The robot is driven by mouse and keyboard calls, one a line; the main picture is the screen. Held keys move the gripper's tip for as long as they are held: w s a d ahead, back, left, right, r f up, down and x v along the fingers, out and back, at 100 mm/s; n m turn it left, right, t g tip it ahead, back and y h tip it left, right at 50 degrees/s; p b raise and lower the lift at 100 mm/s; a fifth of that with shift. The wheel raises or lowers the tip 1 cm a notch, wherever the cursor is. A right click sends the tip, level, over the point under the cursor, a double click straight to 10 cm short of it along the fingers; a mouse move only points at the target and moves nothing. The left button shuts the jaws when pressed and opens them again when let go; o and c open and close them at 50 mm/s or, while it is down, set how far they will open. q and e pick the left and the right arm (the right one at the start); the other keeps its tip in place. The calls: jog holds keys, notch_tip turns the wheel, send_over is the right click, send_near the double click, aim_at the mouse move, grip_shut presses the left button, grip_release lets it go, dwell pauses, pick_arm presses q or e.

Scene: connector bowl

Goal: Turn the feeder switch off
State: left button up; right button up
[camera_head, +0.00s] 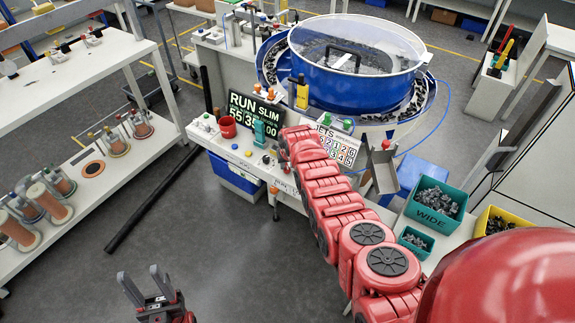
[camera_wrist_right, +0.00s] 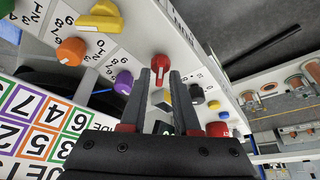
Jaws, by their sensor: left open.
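I cannot tell which control is the feeder switch, as no label names it. In the right wrist view, a sloped white panel (camera_wrist_right: 128,22) carries a red knob (camera_wrist_right: 160,66), a purple knob (camera_wrist_right: 123,82), an orange knob (camera_wrist_right: 71,52) and a yellow lever-shaped knob (camera_wrist_right: 101,18). My right gripper (camera_wrist_right: 159,85) is open, with the red knob showing between its fingertips; contact is unclear. In the head view, my right arm covers part of the control bench (camera_head: 240,160). My left gripper (camera_head: 147,288) is open and empty over the floor at the lower left.
A large blue bowl feeder (camera_head: 345,90) stands behind the bench. A teal WIDE bin (camera_head: 437,203) and yellow bin (camera_head: 503,220) stand right. A white shelf (camera_head: 100,190) stands left.

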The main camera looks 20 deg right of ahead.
grip_shut()
jog(key=shift+d+f+n+y+b, duration=0.2)
jog(key=shift+n+y+b, duration=0.1)
jog(key=shift+n+b, duration=0.4)
jog(key=n+y+b, duration=0.1)
jog(key=n+b, duration=0.2)
jog(key=b, duration=0.5)
jog(key=n+g+y+b, duration=0.1)
jog(key=n+b, duration=0.3)
jog(key=b, duration=0.4)
jog(key=shift+d+n+y+b, duration=0.15)
jog(key=shift+n+y+b, duration=0.15)
jog(key=shift+y+b, duration=0.1)
jog(key=n+b, duration=0.1)
jog(key=b, duration=0.3)
jog(key=shift+r+n, duration=0.1)
jog(key=shift+n, duration=0.2)
jog(key=shift+w, duration=0.1)
